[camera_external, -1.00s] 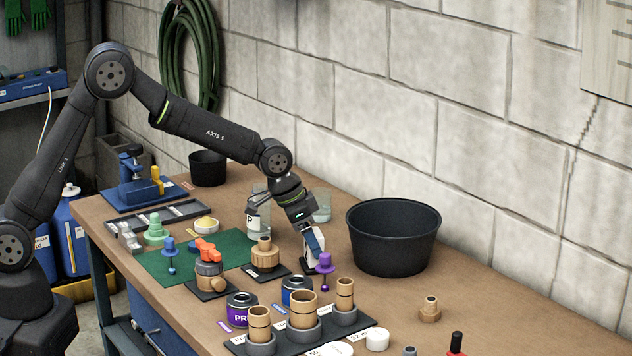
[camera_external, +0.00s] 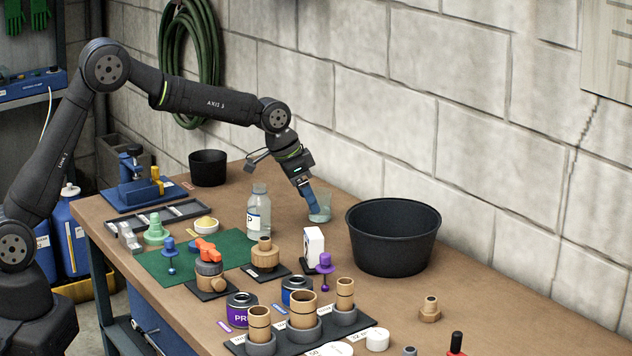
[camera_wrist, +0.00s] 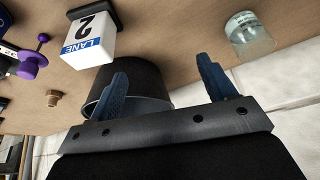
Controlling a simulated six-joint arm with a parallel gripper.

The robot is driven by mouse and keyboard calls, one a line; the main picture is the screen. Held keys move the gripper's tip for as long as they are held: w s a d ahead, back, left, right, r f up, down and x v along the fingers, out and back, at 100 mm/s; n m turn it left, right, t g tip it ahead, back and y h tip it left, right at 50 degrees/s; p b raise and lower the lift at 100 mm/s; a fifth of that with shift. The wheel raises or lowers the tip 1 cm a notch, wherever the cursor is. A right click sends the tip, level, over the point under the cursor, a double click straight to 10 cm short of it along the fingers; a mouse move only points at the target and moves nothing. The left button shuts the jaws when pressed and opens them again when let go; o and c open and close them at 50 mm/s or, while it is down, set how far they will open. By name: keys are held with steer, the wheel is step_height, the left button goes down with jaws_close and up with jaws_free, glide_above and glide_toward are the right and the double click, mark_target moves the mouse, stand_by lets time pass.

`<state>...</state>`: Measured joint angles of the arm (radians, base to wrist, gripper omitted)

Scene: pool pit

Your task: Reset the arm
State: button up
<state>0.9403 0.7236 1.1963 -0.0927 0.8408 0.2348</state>
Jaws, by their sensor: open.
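My gripper (camera_external: 310,197) is raised above the back part of the bench, in front of the glass beaker (camera_external: 321,206) in the external view. In the wrist view its two blue fingers (camera_wrist: 165,85) stand wide apart with nothing between them. A white block (camera_external: 314,247) stands upright on a dark pad, below and to the right of my gripper. The beaker (camera_wrist: 249,34) is at the upper right there, apart from the fingers.
A large black tub (camera_external: 393,238) stands right of my gripper, near the block wall. A clear bottle (camera_external: 258,212) stands to the left. Wooden fittings, a purple-knobbed tool (camera_external: 325,264) and cans crowd the front.

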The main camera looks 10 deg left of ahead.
steer(key=w+a+r+n, duration=0.1)
steer(key=w+a, duration=0.6)
steer(key=w, duration=0.3)
steer(key=w+a, duration=0.7)
steer(key=w, duration=0.2)
steer(key=f, duration=1)
steer(key=shift+w, duration=0.35)
steer(key=shift+a+r, duration=0.1)
steer(key=shift+r, duration=0.6)
steer(key=shift+s+a+r, duration=0.2)
steer(key=shift+s+r, duration=0.05)
steer(key=shift+r, duration=0.2)
steer(key=shift+f, duration=0.1)
